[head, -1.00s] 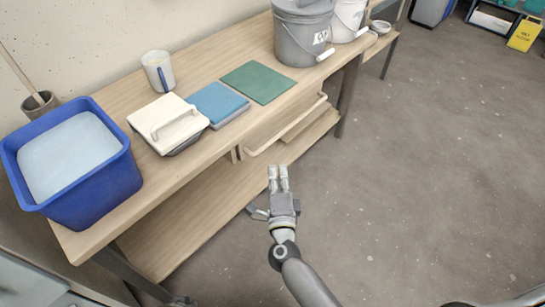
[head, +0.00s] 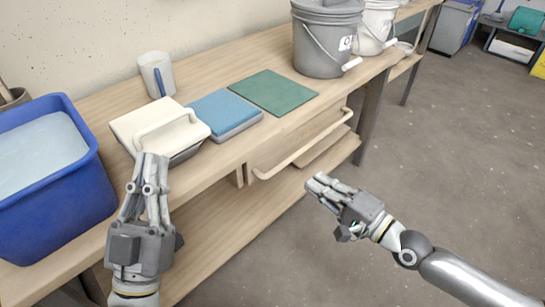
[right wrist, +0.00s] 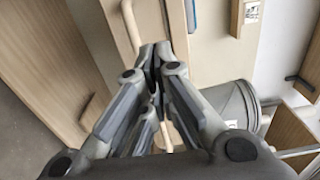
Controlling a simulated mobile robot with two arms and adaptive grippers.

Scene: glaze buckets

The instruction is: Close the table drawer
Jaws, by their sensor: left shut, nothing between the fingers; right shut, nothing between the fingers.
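The wooden table drawer (head: 298,139) is under the tabletop, with a long pale bar handle (head: 305,150) along its front. How far it stands out from the table is hard to tell. My right gripper (head: 318,184) is shut and empty, in front of and below the handle, pointing left and apart from it in the head view. In the right wrist view its shut fingers (right wrist: 156,55) are in the middle, with part of the handle (right wrist: 129,22) beyond them. My left gripper (head: 153,165) is shut and empty, pointing up in front of the white-lidded container.
On the table (head: 215,72) are a blue tub (head: 90,190), a white-lidded container (head: 160,128), a mug (head: 157,74), a blue block (head: 222,108), a green mat (head: 273,92) and a grey bucket (head: 325,45). A lower shelf (head: 225,240) runs beneath.

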